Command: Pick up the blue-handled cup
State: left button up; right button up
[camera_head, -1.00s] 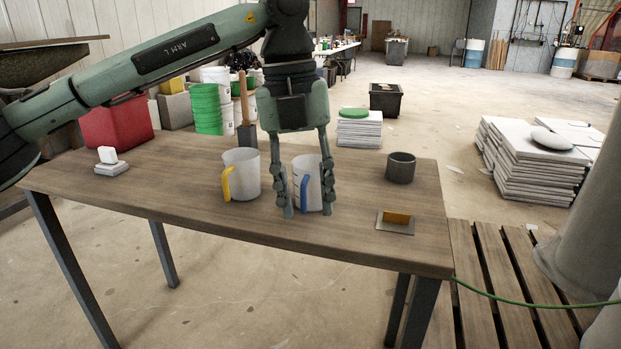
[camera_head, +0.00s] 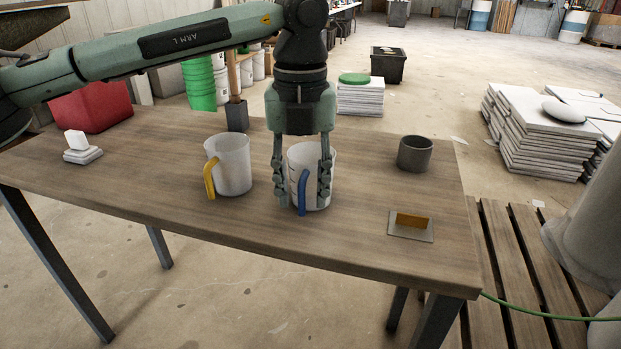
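The blue-handled cup (camera_head: 312,163), white with a blue handle facing me, stands upright on the wooden table (camera_head: 150,175). My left gripper (camera_head: 303,202) points straight down over it, with one finger at the cup's left side and one at its right. The fingers are spread about the cup's width; whether they press on it I cannot tell. A similar white cup with a yellow handle (camera_head: 232,165) stands just left of the gripper. My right gripper is not in view.
A white block (camera_head: 77,142) and a red box (camera_head: 92,106) are at the left. A wooden-handled tool (camera_head: 236,115) stands behind.

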pick_arm(q)
notch_tip(320, 180, down, 2)
jog(key=shift+f, duration=0.25)
grip_shut()
jog(key=shift+r, duration=0.1)
